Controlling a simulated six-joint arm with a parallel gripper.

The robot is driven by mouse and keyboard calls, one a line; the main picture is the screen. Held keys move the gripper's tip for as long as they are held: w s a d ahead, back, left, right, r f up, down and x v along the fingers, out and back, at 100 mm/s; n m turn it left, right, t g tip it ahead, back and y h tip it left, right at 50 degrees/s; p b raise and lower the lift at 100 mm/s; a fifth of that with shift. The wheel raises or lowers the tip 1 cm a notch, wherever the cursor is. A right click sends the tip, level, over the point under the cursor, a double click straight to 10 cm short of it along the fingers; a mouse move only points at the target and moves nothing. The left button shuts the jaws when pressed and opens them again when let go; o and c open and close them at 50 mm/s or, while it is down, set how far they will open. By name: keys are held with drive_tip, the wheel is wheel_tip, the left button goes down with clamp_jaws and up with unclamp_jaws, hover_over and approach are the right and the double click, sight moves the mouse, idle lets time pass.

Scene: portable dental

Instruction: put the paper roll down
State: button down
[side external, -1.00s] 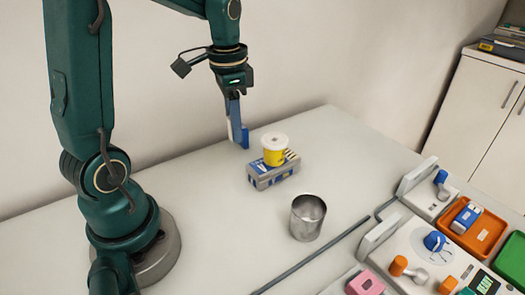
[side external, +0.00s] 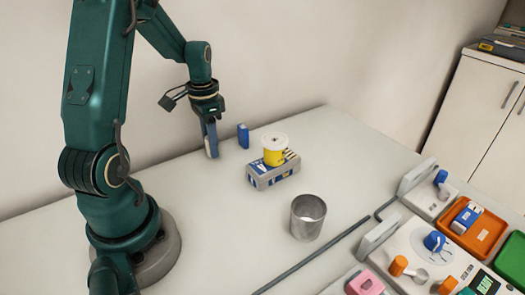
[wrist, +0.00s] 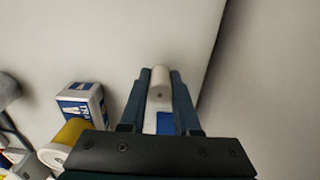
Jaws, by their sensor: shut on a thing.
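My gripper (side external: 211,145) is low over the back of the white table, left of the boxes in the side view. Its blue fingers also show in the wrist view (wrist: 159,90). In the side view the roll is mostly hidden by the fingers. The gripper's tips are close to the tabletop (side external: 215,215); I cannot tell whether the roll touches it.
A yellow tub with white lid (side external: 274,152) sits on a grey-blue box (side external: 272,175). A metal cup (side external: 308,217) stands forward, near a dental unit (side external: 425,250). The wall is close behind; the left table is clear.

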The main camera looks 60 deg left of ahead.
drive_tip(key=shift+f, duration=1.2)
drive_tip(key=shift+f, duration=0.15)
drive_tip(key=c, duration=0.6)
unclamp_jaws()
drive_tip(key=shift+c, duration=0.2)
wheel_tip(320, 180, up, 12)
drive_tip(key=shift+r, duration=0.1)
drive_tip(key=s+d+r+t, duration=0.1)
drive_tip(key=s+d+t, duration=0.1)
drive_tip(key=d, duration=0.7)
drive_tip(key=s+d+r+t, duration=0.2)
drive_tip(key=s+d+t, duration=0.1)
drive_tip(key=d, duration=0.7)
drive_tip(key=shift+s+d+t, duration=0.3)
drive_tip(key=shift+s, duration=0.3)
